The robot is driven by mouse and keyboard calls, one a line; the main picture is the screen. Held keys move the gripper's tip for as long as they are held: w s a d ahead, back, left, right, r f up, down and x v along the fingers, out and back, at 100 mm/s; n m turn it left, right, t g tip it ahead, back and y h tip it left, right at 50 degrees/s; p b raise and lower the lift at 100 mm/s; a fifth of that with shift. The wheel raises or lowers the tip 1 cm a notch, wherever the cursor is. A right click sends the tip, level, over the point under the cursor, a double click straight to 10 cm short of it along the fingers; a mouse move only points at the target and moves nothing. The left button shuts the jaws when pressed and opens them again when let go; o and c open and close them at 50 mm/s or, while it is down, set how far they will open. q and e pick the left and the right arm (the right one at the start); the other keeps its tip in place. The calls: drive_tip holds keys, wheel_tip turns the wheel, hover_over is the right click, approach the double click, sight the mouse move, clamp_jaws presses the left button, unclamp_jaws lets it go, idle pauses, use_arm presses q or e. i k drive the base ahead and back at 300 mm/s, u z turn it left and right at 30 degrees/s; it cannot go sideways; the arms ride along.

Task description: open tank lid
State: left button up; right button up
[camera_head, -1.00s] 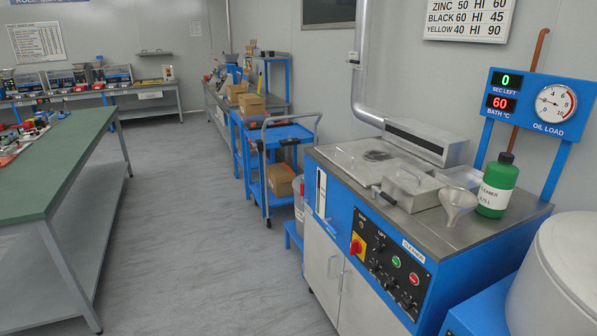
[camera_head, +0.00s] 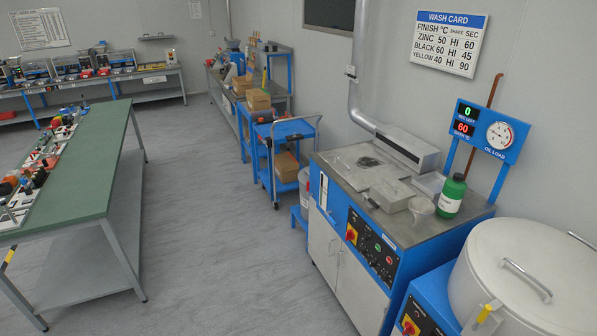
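The blue cleaner tank machine (camera_head: 348,235) stands right of centre in the head view. Its steel top carries a large flat lid plate (camera_head: 352,165) at the back left and a smaller metal lid with a handle (camera_head: 392,194) nearer the front; both look closed. A black-tipped handle (camera_head: 371,200) sticks out at the front left of the smaller lid. A display (camera_head: 467,119) reads 0 seconds left and bath 60 °C. Neither of my grippers is in view.
A green cleaner bottle (camera_head: 452,195) and a metal funnel (camera_head: 422,207) stand on the machine's right side. A white round-lidded drum (camera_head: 520,262) is at the lower right. A green-topped table (camera_head: 95,175) is at the left; the grey floor (camera_head: 215,220) between is clear.

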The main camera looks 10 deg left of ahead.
sight(361, 165)
drive_tip(key=u, duration=0.8)
drive_tip(key=i, duration=0.75)
drive_tip(key=u, duration=0.95)
drive_tip(key=i, duration=0.95)
drive_tip(key=z, duration=0.5)
drive_tip(key=i, duration=0.85)
drive_tip(key=z, duration=0.75)
